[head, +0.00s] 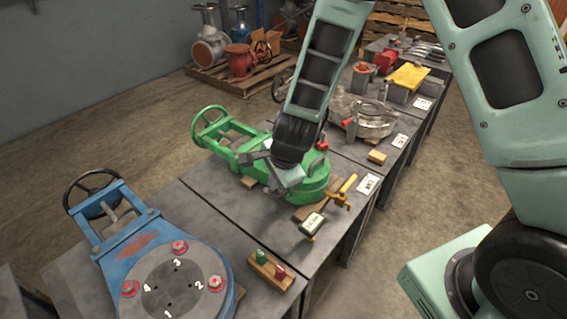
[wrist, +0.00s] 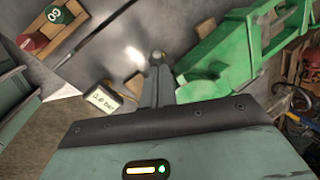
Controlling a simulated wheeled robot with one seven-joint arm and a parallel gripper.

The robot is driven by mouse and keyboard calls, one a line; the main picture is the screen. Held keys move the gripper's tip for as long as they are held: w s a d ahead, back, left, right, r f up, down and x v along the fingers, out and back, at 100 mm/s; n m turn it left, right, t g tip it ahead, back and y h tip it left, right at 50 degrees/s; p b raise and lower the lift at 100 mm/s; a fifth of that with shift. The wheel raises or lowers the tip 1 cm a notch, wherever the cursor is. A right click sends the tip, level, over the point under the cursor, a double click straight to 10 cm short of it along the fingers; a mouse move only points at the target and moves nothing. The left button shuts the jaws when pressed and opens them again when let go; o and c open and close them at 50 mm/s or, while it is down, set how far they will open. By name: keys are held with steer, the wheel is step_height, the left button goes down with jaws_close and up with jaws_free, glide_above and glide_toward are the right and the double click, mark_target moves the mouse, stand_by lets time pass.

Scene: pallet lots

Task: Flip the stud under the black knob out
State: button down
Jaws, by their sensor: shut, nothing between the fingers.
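My gripper (head: 287,178) is over the green valve body (head: 315,185) on the middle table, and its fingers hide part of that body. In the wrist view my gripper (wrist: 157,60) is shut and empty, with its tips over bare grey tabletop beside the green valve body (wrist: 215,60). I cannot make out a black knob or the stud under it; my arm and gripper cover part of the green body. A small red knob (head: 322,145) shows behind the gripper. I cannot tell whether the gripper touches anything.
A blue valve (head: 180,285) with red knobs and a black handwheel (head: 92,192) is at front left. A wooden holder (head: 270,271) with a green and a red piece, a labelled block (head: 312,224) and a yellow tool (head: 342,192) lie nearby. More tables stand behind.

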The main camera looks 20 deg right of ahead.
steer(key=s+a+f+n+t+h+p, duration=0.1)
steer(key=s+a+f+t+h+p, duration=0.1)
steer(key=a+f+h, duration=0.3)
steer(key=shift+s+f+t+p, duration=0.4)
steer(key=shift+t+p, duration=0.2)
steer(key=shift+p, duration=0.2)
steer(key=shift+f, duration=0.1)
steer(key=shift+d, duration=0.1)
